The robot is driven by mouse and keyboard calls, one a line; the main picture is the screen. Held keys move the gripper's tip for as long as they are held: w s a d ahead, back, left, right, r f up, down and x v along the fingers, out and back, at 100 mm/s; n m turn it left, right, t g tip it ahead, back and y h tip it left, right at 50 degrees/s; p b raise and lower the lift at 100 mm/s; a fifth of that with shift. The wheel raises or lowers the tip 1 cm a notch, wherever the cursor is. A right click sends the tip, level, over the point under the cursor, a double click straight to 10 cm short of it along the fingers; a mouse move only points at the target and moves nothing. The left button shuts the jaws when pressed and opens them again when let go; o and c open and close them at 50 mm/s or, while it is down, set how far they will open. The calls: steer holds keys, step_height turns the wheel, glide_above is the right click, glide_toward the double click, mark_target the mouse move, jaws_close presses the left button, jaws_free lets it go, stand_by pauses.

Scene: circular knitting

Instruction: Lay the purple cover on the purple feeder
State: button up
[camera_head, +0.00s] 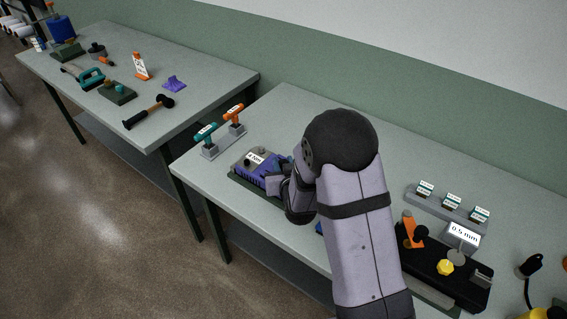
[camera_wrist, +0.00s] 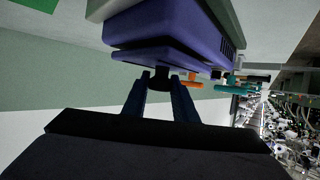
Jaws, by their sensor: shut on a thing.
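The purple feeder (camera_head: 264,181) sits on a dark green base on the near table, left of my arm. In the wrist view it is the large purple body (camera_wrist: 185,28) at the top of the picture. The purple cover (camera_wrist: 150,54) is a thin slab with a black knob (camera_wrist: 162,76). My gripper (camera_wrist: 162,84) is shut on this knob. The cover is very close to the feeder, on the gripper's side of it and slightly tilted; I cannot tell whether they touch. In the head view my wrist hides much of the gripper and cover.
Teal (camera_head: 205,132) and orange (camera_head: 234,112) T-handled tools stand in a grey rack behind the feeder. A black fixture (camera_head: 440,268) stands right of my arm, with small labelled blocks (camera_head: 451,203) behind it. A hammer (camera_head: 149,111) and other tools lie on the far table.

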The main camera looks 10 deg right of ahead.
steer(key=shift+f, duration=0.25)
steer(key=shift+f+b, duration=0.1)
steer(key=shift+b, duration=0.2)
steer(key=o, duration=1)
steer(key=shift+o, duration=0.2)
steer(key=shift+s+r+p, duration=0.15)
steer(key=shift+r+p, duration=0.2)
steer(key=shift+p, duration=0.05)
steer(key=p+v, duration=1.1)
steer(key=p, duration=0.1)
steer(key=shift+s, duration=0.3)
